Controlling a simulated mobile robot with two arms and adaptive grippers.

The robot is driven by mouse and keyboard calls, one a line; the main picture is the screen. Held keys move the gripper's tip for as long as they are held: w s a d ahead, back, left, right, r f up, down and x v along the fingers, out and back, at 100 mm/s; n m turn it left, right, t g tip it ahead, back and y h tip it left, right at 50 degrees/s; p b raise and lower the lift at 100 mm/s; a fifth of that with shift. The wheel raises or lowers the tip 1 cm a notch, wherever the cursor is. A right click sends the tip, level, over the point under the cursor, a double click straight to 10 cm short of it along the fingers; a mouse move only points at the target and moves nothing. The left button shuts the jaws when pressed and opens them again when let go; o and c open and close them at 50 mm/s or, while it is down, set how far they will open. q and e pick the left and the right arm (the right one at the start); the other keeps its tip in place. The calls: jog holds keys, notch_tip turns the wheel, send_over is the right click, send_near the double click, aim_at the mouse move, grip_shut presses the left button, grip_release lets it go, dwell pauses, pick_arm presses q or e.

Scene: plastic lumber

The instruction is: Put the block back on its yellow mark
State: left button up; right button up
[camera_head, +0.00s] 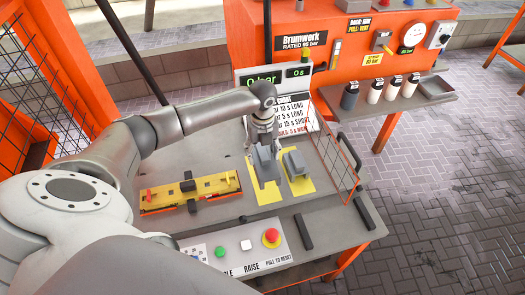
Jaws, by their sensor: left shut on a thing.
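My left arm reaches in from the left, and my left gripper (264,148) points down over the bench. It is shut on a grey block (266,169), which stands upright over the left yellow mark (263,196). I cannot tell whether the block touches the mark. A second grey block (296,164) sits close to its right, on the right yellow mark (302,187). The gripper hides part of the held block. My right gripper is not in view.
A yellow fixture (190,190) with a red knob lies left of the blocks. A control panel (235,248) with green, white and red buttons is at the front. A wire guard (335,155) stands to the right. An orange machine (345,45) with a display is behind.

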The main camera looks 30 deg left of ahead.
pick_arm(q)
jog(key=shift+r, duration=0.1)
jog(key=shift+p, duration=0.3)
jog(key=shift+w+f+b, duration=0.1)
jog(key=shift+f+b, duration=1.7)
jog(key=shift+f, duration=1.65)
jog(key=shift+f+p, duration=0.1)
jog(key=shift+p, duration=0.3)
jog(key=shift+f, duration=0.55)
jog(key=o, duration=1.6)
jog(key=shift+o, duration=0.2)
